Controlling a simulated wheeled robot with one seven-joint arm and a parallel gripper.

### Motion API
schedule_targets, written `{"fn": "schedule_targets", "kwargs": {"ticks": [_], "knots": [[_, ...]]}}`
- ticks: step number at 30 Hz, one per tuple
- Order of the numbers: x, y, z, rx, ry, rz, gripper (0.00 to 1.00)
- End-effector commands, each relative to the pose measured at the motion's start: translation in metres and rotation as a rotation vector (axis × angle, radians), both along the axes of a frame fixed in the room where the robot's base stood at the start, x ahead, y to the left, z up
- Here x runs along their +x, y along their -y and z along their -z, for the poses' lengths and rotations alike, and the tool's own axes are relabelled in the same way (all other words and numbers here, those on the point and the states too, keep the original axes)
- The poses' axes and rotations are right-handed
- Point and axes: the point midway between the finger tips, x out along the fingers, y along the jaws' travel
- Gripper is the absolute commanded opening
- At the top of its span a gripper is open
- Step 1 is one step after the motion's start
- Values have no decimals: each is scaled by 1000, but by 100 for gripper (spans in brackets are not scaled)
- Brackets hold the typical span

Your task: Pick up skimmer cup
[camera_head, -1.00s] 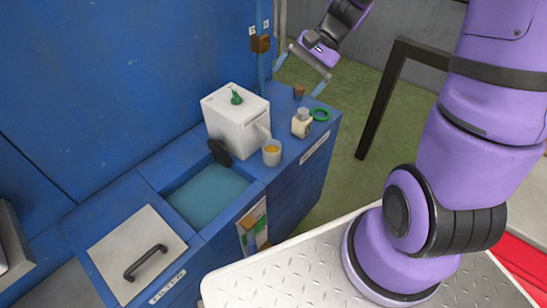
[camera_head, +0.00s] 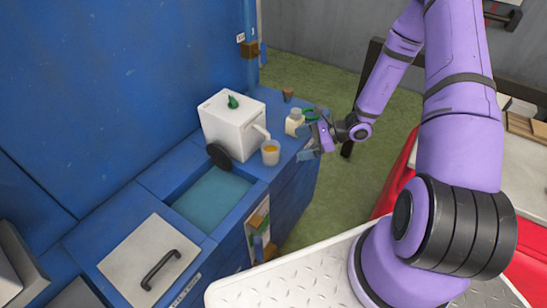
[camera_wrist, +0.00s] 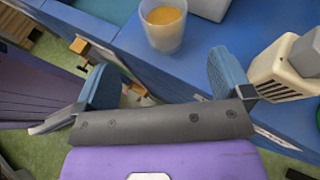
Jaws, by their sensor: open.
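A translucent cup (camera_head: 270,152) with orange-yellow contents, which I take as the skimmer cup, stands upright on the blue counter below the white box's spout. In the wrist view the cup (camera_wrist: 163,30) shows just ahead of the fingers, at the top. My gripper (camera_head: 316,139) is at the counter's right edge, to the right of the cup and apart from it. In the wrist view my gripper (camera_wrist: 166,80) has its two blue-grey fingers wide apart with nothing between them.
A green ring (camera_head: 311,115) and brown pot (camera_head: 288,94) stand behind. The white box (camera_head: 228,128) and teal basin (camera_head: 209,197) lie left of the cup.

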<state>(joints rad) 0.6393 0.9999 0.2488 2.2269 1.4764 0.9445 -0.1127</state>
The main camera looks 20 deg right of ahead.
Motion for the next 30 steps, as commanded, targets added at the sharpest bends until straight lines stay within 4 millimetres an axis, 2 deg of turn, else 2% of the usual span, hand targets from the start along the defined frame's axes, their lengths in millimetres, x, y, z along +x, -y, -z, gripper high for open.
{"fn": "schedule_targets", "kwargs": {"ticks": [3,7,15,26,30], "knots": [[-1,1,16,30,-32,49,97],[1,-1,23,39,-44,68,97],[15,-33,38,39,-45,67,97],[25,-52,46,39,-43,67,97],[34,-67,52,39,-44,66,97]]}}
